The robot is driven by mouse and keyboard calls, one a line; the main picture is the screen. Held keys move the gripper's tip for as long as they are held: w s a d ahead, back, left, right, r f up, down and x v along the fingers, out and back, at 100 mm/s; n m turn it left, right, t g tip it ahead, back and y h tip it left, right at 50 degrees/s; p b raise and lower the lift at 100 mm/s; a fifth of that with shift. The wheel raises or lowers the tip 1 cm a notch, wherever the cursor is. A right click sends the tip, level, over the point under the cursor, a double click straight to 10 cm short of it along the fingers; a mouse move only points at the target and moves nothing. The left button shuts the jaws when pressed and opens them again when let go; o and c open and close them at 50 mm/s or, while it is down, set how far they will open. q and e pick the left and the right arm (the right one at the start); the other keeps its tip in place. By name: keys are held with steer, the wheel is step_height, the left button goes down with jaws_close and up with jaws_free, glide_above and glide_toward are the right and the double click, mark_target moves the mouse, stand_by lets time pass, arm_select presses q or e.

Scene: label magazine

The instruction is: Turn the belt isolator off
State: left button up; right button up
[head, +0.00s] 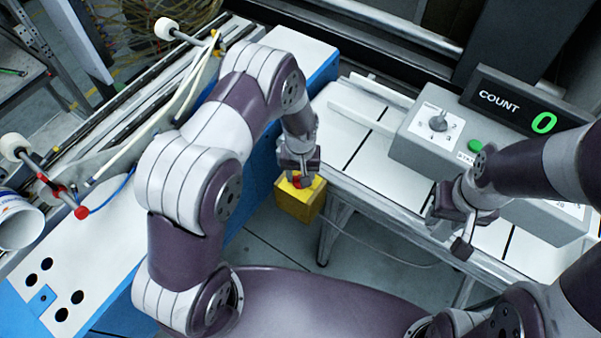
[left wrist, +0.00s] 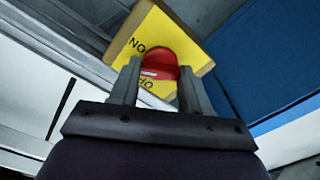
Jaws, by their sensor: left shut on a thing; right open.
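The belt isolator is a yellow box (head: 297,207) with a red knob (left wrist: 158,61), low between the blue-sided machine and the conveyor table. In the left wrist view its yellow face (left wrist: 187,50) reads ON and, partly hidden, OFF. A white mark shows on the knob's lower left part; I cannot tell surely which word it points to. My left gripper (head: 298,178) reaches down to the box, and its fingers (left wrist: 157,88) are shut on the red knob, one on each side. My right gripper (head: 452,230) is open and empty above the conveyor table, away from the isolator.
A grey control box (head: 408,148) with a selector knob and a green button stands on the conveyor table (head: 358,170). A COUNT display (head: 515,103) reads 0. The blue-and-white machine (head: 85,255) lies left, with a white roll (head: 20,222). Floor is free below the isolator.

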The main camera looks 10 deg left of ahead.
arm_select(q)
steer(key=n, duration=1.1)
steer(key=shift+n, duration=0.4)
stand_by(0.4)
steer(key=o, duration=1.1)
steer(key=shift+c, duration=0.2)
step_height(320, 180, up, 13)
steer(key=b, duration=0.1)
steer(key=shift+b, duration=0.3)
steer(key=shift+f, duration=0.1)
